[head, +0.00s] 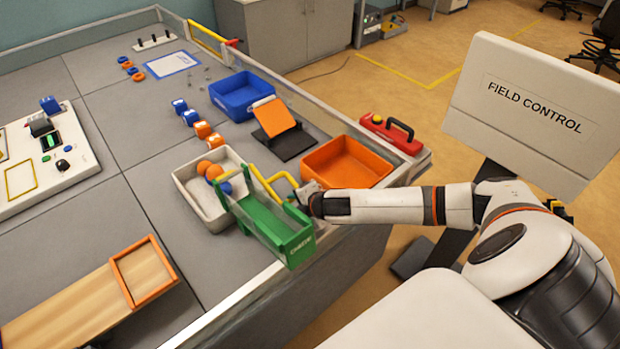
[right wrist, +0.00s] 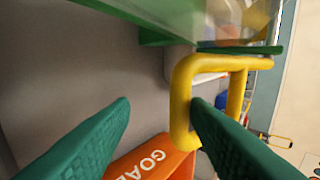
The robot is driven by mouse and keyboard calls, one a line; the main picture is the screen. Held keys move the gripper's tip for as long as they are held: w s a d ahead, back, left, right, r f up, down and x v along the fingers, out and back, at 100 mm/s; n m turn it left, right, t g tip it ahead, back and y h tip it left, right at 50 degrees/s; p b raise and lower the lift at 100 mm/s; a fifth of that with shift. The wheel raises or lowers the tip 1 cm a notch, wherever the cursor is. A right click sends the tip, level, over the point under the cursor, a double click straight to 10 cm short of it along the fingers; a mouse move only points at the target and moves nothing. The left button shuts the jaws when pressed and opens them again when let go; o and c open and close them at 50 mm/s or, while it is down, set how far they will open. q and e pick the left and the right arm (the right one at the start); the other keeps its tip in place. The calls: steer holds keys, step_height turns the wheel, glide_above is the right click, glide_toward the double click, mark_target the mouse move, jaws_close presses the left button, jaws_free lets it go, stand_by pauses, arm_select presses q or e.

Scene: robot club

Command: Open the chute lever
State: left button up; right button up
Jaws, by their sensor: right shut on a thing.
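The green chute (head: 270,228) with clear sides stands at the table's near edge, its upper end by a beige bin. Its yellow lever (head: 268,184) is a bent bar on the side toward my right arm. My right gripper (head: 306,196) is at the lever's handle end and shut on it; its fingers are small and partly hidden in the head view. In the right wrist view the lever's yellow loop (right wrist: 181,105) lies between the green fingertips (right wrist: 160,105), with the right finger against or inside the loop. The chute's green edge (right wrist: 215,49) runs above it. My left gripper is out of view.
The beige bin (head: 190,203) holds orange and blue balls. An orange bin (head: 375,165) lies just beyond my right gripper; it also shows in the wrist view (right wrist: 180,165). A blue bin (head: 222,101) and dark stand (head: 290,146) are farther back. A sign (head: 520,110) stands right.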

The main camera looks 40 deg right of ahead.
steer(key=v, duration=0.9)
steer(key=shift+s, duration=0.45)
steer(key=shift+d+r, duration=0.1)
